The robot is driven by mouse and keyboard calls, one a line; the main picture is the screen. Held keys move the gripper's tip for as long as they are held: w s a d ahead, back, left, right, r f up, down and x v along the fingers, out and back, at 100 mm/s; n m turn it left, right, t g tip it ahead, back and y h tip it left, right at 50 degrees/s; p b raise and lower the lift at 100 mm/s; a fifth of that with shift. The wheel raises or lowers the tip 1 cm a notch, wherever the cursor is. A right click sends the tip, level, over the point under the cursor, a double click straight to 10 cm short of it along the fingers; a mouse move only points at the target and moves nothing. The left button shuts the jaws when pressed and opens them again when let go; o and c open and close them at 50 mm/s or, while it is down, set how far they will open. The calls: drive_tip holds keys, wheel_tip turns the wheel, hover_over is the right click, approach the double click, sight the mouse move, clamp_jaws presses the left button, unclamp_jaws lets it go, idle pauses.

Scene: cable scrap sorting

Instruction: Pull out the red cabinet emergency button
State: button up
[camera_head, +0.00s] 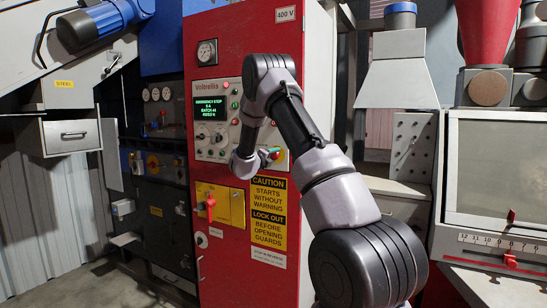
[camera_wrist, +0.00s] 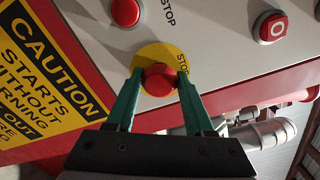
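The red emergency button (camera_wrist: 159,79) is a round mushroom head on a yellow disc (camera_wrist: 151,54) marked STOP, set in the pale panel of the red cabinet (camera_head: 240,55). In the wrist view my gripper (camera_wrist: 161,75) has its two green fingers on either side of the button head. Their inner faces appear to touch it with no clear gap. In the head view my gripper (camera_head: 270,156) is at the lower right of the cabinet's panel, and my wrist hides part of this area. The cabinet's small screen (camera_head: 209,108) shows green text beginning with EMERGENCY STOP.
A yellow caution sign (camera_head: 268,213) is below. A red-handled switch on a yellow plate (camera_head: 220,205) is to its left. A grey machine (camera_head: 490,170) stands right.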

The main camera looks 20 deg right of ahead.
clamp_jaws()
drive_tip(key=shift+v, duration=0.8)
drive_tip(key=o, duration=0.9)
unclamp_jaws()
drive_tip(key=shift+a, duration=0.1)
drive_tip(key=v, duration=1)
drive_tip(key=shift+s+a, duration=0.25)
drive_tip(key=shift+s, duration=0.05)
